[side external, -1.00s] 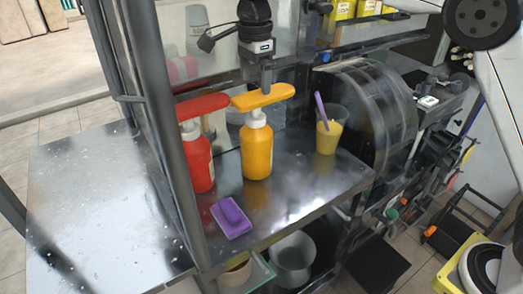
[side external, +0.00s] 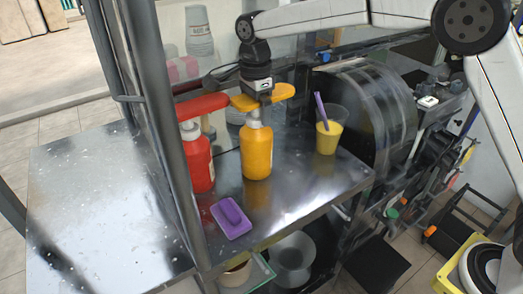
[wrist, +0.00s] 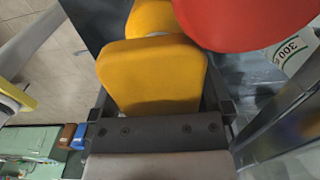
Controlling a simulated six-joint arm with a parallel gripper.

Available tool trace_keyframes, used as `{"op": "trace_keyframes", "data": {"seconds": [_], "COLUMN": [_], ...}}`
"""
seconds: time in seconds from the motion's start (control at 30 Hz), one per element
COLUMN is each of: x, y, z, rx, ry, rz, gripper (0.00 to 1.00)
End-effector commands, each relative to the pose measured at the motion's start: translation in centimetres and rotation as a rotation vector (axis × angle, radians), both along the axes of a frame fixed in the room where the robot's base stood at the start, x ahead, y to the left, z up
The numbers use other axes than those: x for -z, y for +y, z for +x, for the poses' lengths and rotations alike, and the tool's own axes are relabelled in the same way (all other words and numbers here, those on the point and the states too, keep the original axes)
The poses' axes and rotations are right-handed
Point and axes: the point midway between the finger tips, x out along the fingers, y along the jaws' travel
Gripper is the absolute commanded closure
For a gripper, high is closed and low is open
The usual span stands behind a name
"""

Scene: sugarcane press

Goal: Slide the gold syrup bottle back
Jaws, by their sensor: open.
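The gold syrup bottle (side external: 257,153) stands upright on the metal counter, with its wide flat gold pump head (side external: 283,91) on top. My gripper (side external: 260,98) is down at this pump head. In the wrist view the gold pump head (wrist: 155,75) lies between the open fingers of my gripper (wrist: 161,102). I cannot tell whether the fingers touch it. The red bottle (side external: 199,163) stands close on the left, and its red pump head (wrist: 240,20) shows beside the gold one in the wrist view.
A purple sponge-like block (side external: 231,218) lies near the counter's front edge. A cup of yellow liquid (side external: 329,137) with a purple straw stands to the right, beside the dark rounded press housing (side external: 365,110). A grey post (side external: 168,130) stands left. Bare counter (side external: 297,185) lies in front.

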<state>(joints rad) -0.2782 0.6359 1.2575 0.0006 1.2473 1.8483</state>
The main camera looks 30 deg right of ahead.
Motion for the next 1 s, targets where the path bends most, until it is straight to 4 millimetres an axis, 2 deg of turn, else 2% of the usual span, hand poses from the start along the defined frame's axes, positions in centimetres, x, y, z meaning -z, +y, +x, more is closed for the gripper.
{"op": "trace_keyframes", "data": {"seconds": [0.27,0.5,0.57,0.6,1.0], "x": [0.07,0.06,0.05,0.05,0.04], "y": [0.00,0.00,0.00,0.00,0.01], "z": [-0.01,-0.01,-0.01,-0.01,-0.44], "rx": [0.000,0.000,0.000,0.000,0.000], "ry": [0.001,0.001,0.001,0.001,0.003], "rz": [0.000,0.000,0.000,0.000,-0.001], "gripper": [0.00,0.76,0.95,1.00,1.00]}}
